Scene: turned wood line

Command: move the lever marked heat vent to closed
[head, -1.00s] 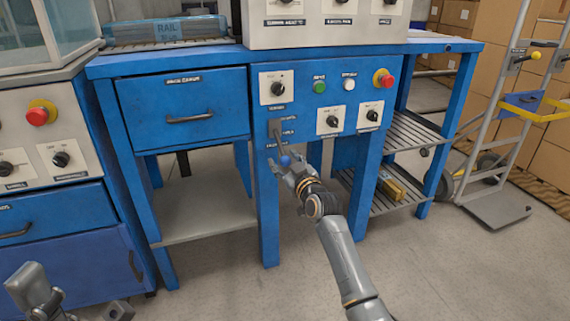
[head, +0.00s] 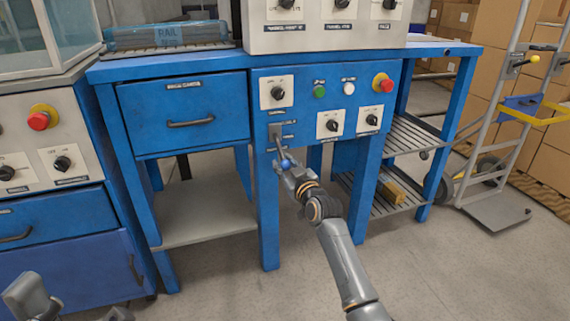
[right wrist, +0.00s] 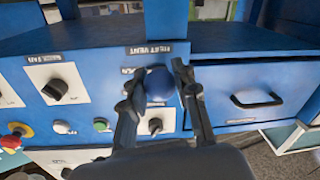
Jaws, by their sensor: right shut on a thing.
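The heat vent lever has a grey slotted plate (head: 276,133) on the blue bench front, below a dial. Its stem points down and out toward me and ends in a blue ball knob (head: 285,163). My right gripper (head: 287,167) is shut on this knob. In the right wrist view the blue knob (right wrist: 158,84) sits between the two dark fingers, under a label reading heat vent (right wrist: 158,49). The small position marks are too blurred to read. Part of my left arm (head: 30,296) shows at the bottom left; its jaws are unclear.
A drawer (head: 185,112) is left of the lever. Dials, a green button (head: 319,91), a white button (head: 349,88) and a red stop button (head: 383,83) are to the right. A hand truck (head: 500,130) stands far right. The floor in front is clear.

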